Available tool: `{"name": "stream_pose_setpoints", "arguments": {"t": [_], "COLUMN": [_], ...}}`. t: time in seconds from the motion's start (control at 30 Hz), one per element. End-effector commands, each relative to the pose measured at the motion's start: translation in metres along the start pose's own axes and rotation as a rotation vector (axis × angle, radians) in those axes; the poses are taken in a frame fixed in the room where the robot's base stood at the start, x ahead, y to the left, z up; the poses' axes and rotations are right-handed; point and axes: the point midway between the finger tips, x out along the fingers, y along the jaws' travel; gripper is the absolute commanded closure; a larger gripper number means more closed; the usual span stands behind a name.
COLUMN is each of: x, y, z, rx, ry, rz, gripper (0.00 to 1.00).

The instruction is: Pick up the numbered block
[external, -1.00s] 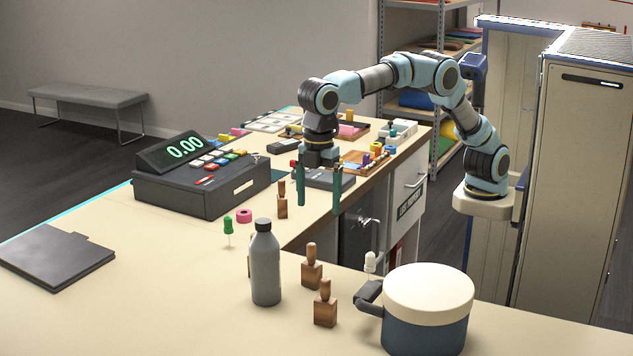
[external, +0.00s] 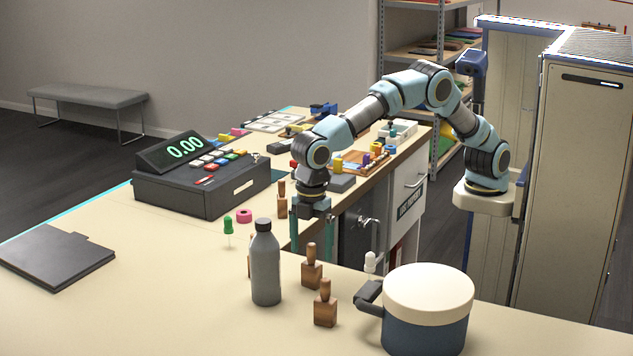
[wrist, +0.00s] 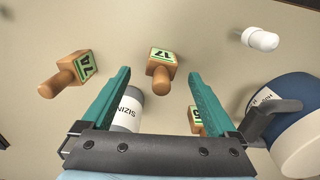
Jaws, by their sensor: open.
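Several wooden numbered blocks with peg handles are on the counter. In the wrist view one block (wrist: 161,65) with a green label, seemingly 17, shows between the fingertips. Another block (wrist: 72,72) lies left of the left finger; its number is hard to read. A third block (wrist: 195,118) is partly hidden by the right finger. In the external view, two blocks (external: 312,270) (external: 325,308) stand at the front and one block (external: 282,203) stands farther back. My gripper (external: 312,246) is open and empty above the counter; it also shows in the wrist view (wrist: 159,74).
A grey bottle (external: 265,270) stands close by, partly under my gripper in the wrist view. A lidded blue pot (external: 425,325) stands at right, near a white bulb-shaped piece (external: 370,262).

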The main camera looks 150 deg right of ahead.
Motion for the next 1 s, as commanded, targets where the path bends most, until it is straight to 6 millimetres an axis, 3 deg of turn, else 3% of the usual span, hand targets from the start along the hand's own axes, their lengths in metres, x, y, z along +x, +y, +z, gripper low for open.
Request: {"name": "stream_pose_setpoints", "arguments": {"t": [0.33, 0.63, 1.0], "x": [0.043, 0.050, 0.050], "y": [-0.002, -0.002, -0.002], "z": [-0.004, -0.004, -0.004], "rx": [0.000, 0.000, 0.000], "ry": [-0.003, 0.000, 0.000], "rz": [-0.001, 0.000, 0.000], "gripper": [0.07, 0.07, 0.48]}}
